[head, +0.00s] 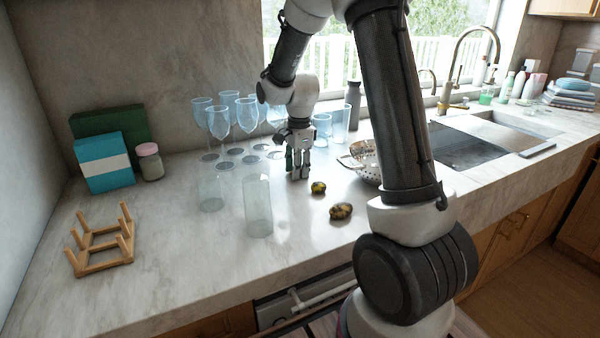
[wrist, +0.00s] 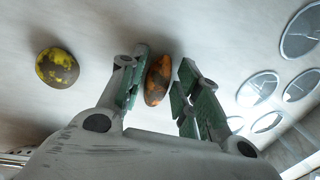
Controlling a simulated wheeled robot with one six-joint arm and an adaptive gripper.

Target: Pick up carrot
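The carrot (wrist: 158,80), orange with dark patches, lies on the counter in the wrist view. It sits between the two green-padded fingers of my gripper (wrist: 160,90), closer to the left finger, with a gap visible on the right. My gripper is open and points down at the counter. In the head view my gripper (head: 298,172) is low over the counter, beside the wine glasses, and the carrot cannot be made out there.
Several wine glasses (head: 219,122) stand left of my gripper. Clear tumblers (head: 258,205) stand in front. A yellow-green fruit (head: 318,187), a brown potato-like item (head: 341,211) and a colander (head: 362,160) are to the right. A wooden rack (head: 100,262) stands at left.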

